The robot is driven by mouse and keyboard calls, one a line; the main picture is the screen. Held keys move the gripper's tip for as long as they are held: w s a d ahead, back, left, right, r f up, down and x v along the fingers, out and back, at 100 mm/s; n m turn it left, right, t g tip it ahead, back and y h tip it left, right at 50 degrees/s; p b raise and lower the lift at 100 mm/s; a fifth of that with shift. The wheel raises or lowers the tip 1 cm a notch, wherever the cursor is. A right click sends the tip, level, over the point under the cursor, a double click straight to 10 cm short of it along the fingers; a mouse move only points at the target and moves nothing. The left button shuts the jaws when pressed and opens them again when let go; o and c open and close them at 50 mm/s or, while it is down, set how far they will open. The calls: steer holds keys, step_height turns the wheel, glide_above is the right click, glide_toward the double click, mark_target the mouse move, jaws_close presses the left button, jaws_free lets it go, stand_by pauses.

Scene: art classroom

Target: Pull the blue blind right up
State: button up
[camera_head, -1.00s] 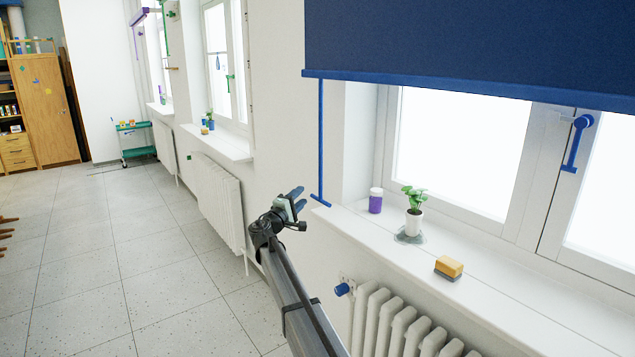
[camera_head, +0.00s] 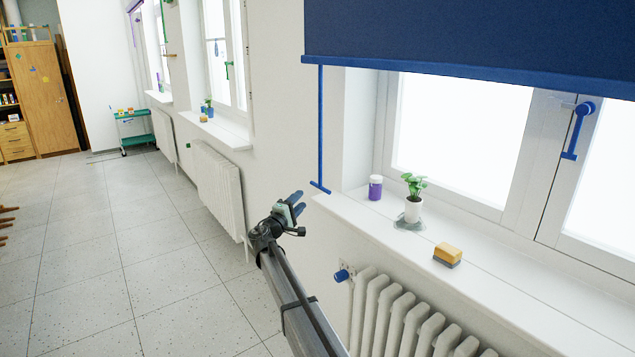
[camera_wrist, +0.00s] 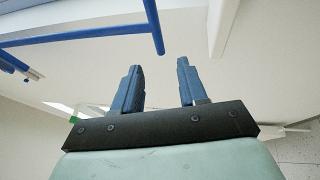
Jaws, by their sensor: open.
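The blue blind (camera_head: 450,35) hangs over the upper part of the near window in the head view, with a lighter blue bar along its lower edge. A thin blue pull rod (camera_head: 320,120) hangs from its left end, with a short crossbar (camera_head: 320,187) at the bottom. My gripper (camera_head: 297,200) is below and left of the crossbar, apart from it. In the wrist view, my open gripper (camera_wrist: 160,65) has nothing between its fingers. There the crossbar (camera_wrist: 153,22) lies just beyond the fingertips, its end in line with the gap; the rod (camera_wrist: 75,33) runs off to the left.
The white sill holds a purple jar (camera_head: 375,188), a potted plant (camera_head: 413,208) and a yellow sponge (camera_head: 448,253). A white radiator (camera_head: 400,320) with a blue valve knob (camera_head: 342,275) is below.

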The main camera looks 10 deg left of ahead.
steer(key=x, duration=1.3)
steer(key=shift+w+d+r, duration=0.1)
steer(key=shift+c, duration=0.2)
jaws_close()
